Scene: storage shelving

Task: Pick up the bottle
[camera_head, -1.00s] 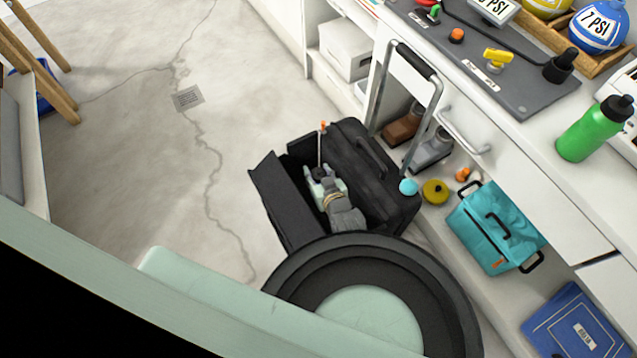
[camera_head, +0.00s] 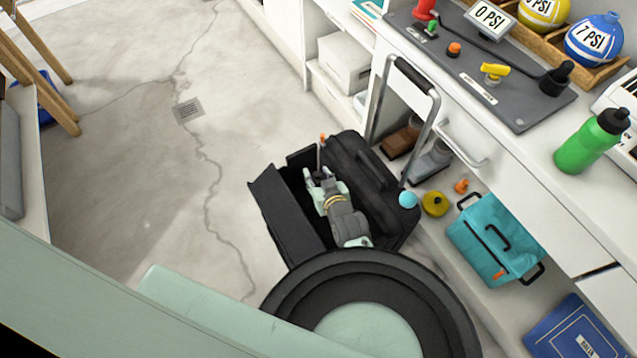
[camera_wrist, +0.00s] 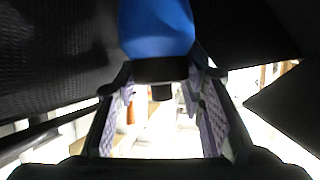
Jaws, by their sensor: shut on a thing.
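A blue bottle (camera_wrist: 156,28) with a black cap (camera_wrist: 160,72) shows at the top middle of the wrist view, its cap end toward my gripper. My gripper (camera_wrist: 162,90) is shut on it, with one finger on each side of the cap. In the head view my gripper (camera_head: 322,180) is at the open black suitcase (camera_head: 283,215), over the gap between its two halves. The blue bottle cannot be made out there. A green bottle (camera_head: 584,144) with a black cap stands on the counter at the right, well apart from my gripper.
Dark suitcase walls flank my gripper closely. The suitcase handle (camera_head: 433,115) rises beside the cabinet. A teal bag (camera_head: 480,235), a cyan ball (camera_head: 408,199) and a yellow disc (camera_head: 434,204) lie to the right.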

